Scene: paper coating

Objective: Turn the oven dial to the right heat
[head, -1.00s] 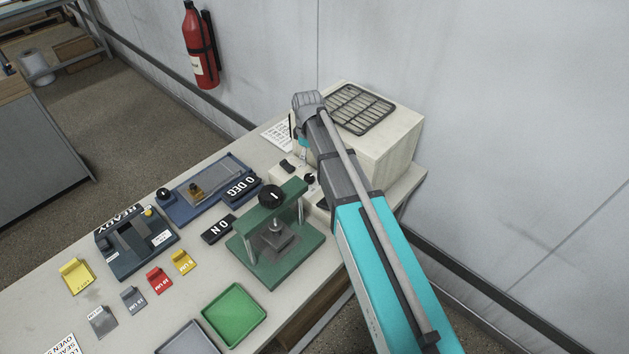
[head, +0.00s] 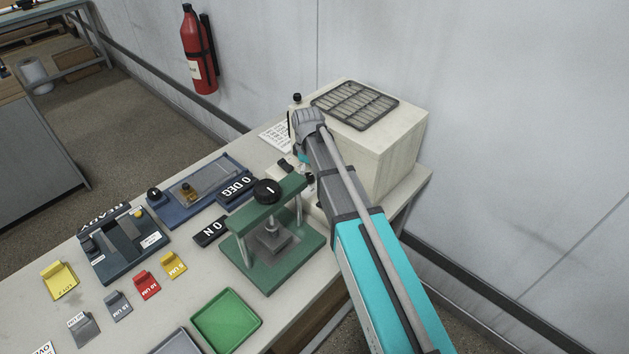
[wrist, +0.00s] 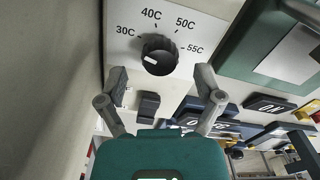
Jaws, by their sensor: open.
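The oven is a cream box (head: 385,155) with a dark grille on top, at the back of the bench in the head view. In the wrist view its panel (wrist: 117,14) carries a round black dial (wrist: 160,50) with marks 30C, 40C, 50C and 55C around it. The dial's white line (wrist: 150,60) lies on its lower left part, near no printed mark. My gripper (wrist: 160,77) is open. Its fingers are to either side, just below the dial in the picture, and nothing is between them. I cannot tell whether they touch the panel. My arm hides the dial in the head view.
A green press (head: 275,240) stands close beside my arm. A blue device with a 0 DEG label (head: 236,190), an ON label (head: 210,232), a green tray (head: 226,320) and several coloured blocks cover the bench. A wall is behind the oven. A dark switch (wrist: 148,105) sits near the dial.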

